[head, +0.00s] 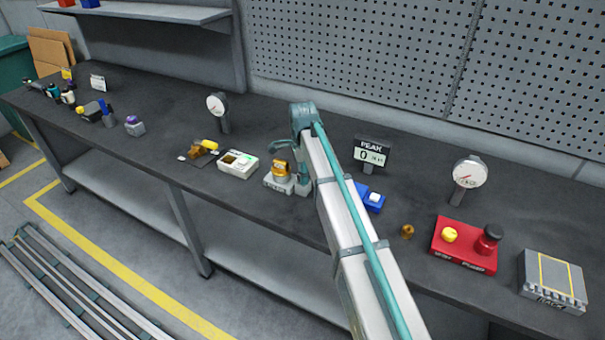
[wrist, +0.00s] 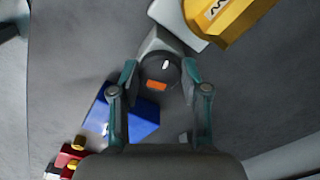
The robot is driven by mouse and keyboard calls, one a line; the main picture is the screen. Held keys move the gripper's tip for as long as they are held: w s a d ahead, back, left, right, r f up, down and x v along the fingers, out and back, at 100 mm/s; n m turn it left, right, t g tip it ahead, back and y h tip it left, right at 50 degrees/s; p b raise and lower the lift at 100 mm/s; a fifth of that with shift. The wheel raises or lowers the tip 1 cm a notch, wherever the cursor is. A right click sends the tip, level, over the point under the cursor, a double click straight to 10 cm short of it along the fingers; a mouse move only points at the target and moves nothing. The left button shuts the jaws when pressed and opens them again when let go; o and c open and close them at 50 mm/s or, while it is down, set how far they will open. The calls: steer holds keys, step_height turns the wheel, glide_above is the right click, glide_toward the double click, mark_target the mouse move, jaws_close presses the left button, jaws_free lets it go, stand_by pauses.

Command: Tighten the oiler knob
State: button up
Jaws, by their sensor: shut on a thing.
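In the wrist view, a dark round knob (wrist: 160,73) with a white mark and an orange patch sits between the two teal fingers of my gripper (wrist: 163,80). The fingers are closed in on its sides. The knob is on a pale grey housing (wrist: 165,40), beside a yellow body (wrist: 235,18) with a dark-and-white label. In the head view, the yellow-orange unit (head: 281,170) stands on a light grey base (head: 279,184) at mid-bench. I cannot make out the knob there, and my arm hides part of that area.
A blue block (wrist: 140,118) lies close to the left finger and shows right of my arm (head: 374,199). A PEAK display (head: 371,152) stands behind it. A white box (head: 238,164) is left of the unit. A red pump box (head: 463,244) and gauge (head: 469,172) are farther right.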

steer(key=shift+m, duration=0.7)
steer(key=o, duration=1.1)
steer(key=shift+o, duration=0.2)
step_height(320, 180, up, 12)
